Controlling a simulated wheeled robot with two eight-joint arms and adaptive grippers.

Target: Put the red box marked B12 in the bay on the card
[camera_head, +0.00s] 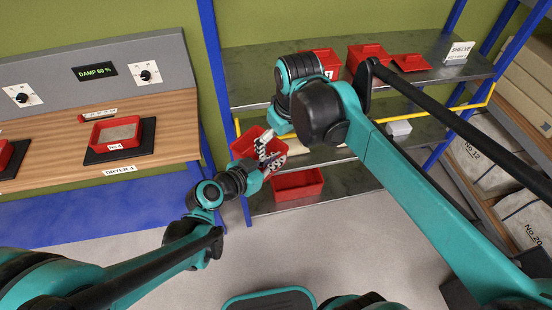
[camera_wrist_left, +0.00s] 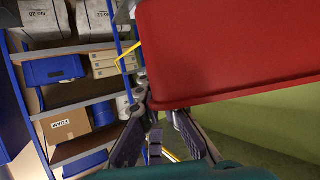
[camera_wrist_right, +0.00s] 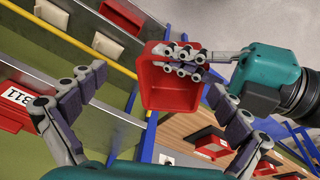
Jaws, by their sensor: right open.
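A red open-topped box (camera_head: 247,143) is at the front of the shelving in the head view; no marking on it is readable. My left gripper (camera_head: 268,155) is shut on its wall. The box also fills the upper right of the left wrist view (camera_wrist_left: 235,50) and is central in the right wrist view (camera_wrist_right: 165,88).
Red boxes (camera_head: 367,57) and a flat red piece (camera_head: 411,63) sit on the top shelf. Another red box (camera_head: 297,184) is low down, and a small pale block (camera_head: 398,128) is on the middle shelf. The dryer bench (camera_head: 180,92) is left, sacks (camera_head: 490,155) right.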

